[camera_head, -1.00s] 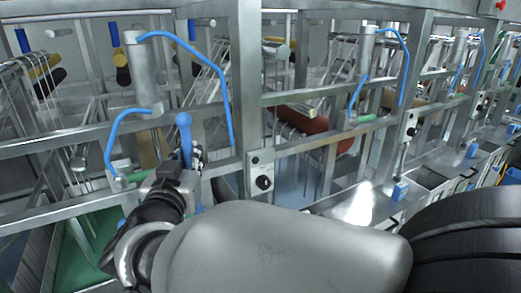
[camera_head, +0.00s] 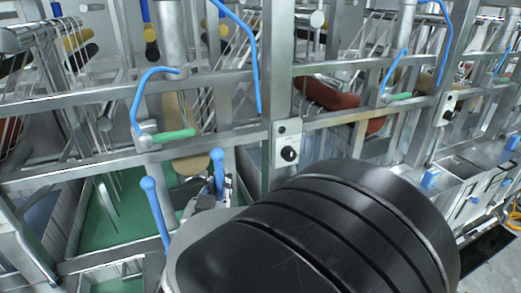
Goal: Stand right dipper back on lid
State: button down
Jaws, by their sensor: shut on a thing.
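Two blue dippers with round knobs show in the head view. The left dipper (camera_head: 156,215) leans slightly, its lower end hidden behind my arm. The right dipper (camera_head: 218,172) stands roughly upright, with its knob on top and its lower part hidden. My gripper (camera_head: 207,197) is at the right dipper, shut on it just below the knob; the jaws are small and partly covered by my forearm. I cannot make out the lid or whether the right dipper's lower end touches anything.
A metal frame with crossbars (camera_head: 100,165) stands close in front of my gripper. A green-handled valve (camera_head: 174,135) with blue tubing (camera_head: 137,105) sits above the dippers. A control box with a black knob (camera_head: 287,146) is to the right. Green floor (camera_head: 108,222) shows at left.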

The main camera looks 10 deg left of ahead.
aim_at(221, 198)
jog(key=shift+f+b, duration=0.3)
jog(key=shift+f, duration=1.35)
jog(key=shift+f, duration=0.25)
jog(key=c, duration=1.6)
grip_release()
jog(key=shift+o, duration=0.2)
